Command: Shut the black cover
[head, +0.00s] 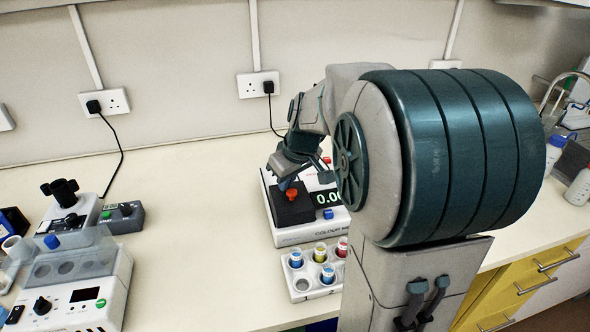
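The colorimeter (295,237) is a white box on the bench, with a display partly reading "0.00". Its black cover (291,212) is on the left of its top and carries a red knob (292,195). The cover looks flat on the box, but my gripper hides its back part, so I cannot tell whether it is fully down. My gripper (289,182) points down over the cover's back edge, just behind the red knob. It looks very close to the cover; contact is unclear. Its fingers are too small and overlapped to show their opening.
A white rack (310,284) with several coloured-capped vials stands in front of the colorimeter. A white instrument (78,290) with a clear lid and a small grey box (121,217) are at the left. The bench between is clear. Bottles (580,186) stand at the right.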

